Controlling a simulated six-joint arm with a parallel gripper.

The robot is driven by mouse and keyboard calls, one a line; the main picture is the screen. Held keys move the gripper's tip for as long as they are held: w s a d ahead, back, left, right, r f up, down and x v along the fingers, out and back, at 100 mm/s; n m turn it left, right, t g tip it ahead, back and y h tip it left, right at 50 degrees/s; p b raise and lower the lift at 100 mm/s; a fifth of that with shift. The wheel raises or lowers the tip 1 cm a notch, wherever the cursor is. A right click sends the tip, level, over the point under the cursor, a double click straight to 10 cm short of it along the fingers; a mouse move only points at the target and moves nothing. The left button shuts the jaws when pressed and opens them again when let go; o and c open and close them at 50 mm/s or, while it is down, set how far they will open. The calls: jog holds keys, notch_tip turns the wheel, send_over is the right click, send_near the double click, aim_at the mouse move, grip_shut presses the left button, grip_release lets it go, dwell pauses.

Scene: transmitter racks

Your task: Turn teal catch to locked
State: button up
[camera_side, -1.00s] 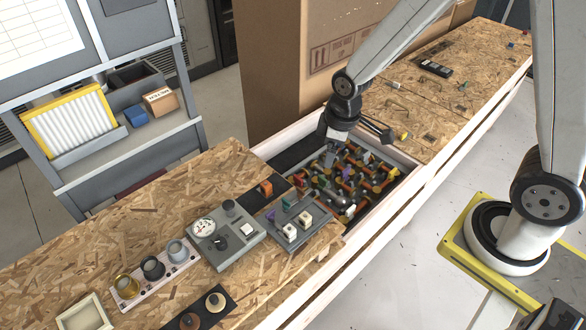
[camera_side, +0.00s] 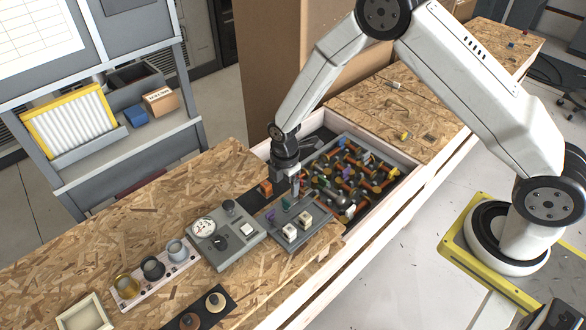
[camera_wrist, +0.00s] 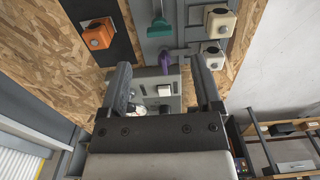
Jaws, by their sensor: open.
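The teal catch (camera_wrist: 160,25) shows at the top centre of the wrist view, a teal handle on a grey panel (camera_wrist: 145,45). It is small in the side view (camera_side: 286,203). A purple catch (camera_wrist: 164,61) sits on the same panel, lower in the wrist view, between my fingers in the picture. My gripper (camera_wrist: 159,67) is open, with nothing held between its fingers. In the side view my gripper (camera_side: 295,188) points down over the far end of the panel, close to the teal catch. I cannot tell whether it touches anything.
Two cream blocks with knobs (camera_wrist: 219,22) stand on the panel's right side in the wrist view. An orange block (camera_side: 265,187) is left of my gripper. A gauge box (camera_side: 222,240) lies nearer the camera. A tray of coloured valves (camera_side: 350,175) lies to the right.

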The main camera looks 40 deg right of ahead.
aim_at(286, 200)
jog(key=shift+f, duration=0.1)
jog(key=shift+f, duration=3.8)
grip_shut()
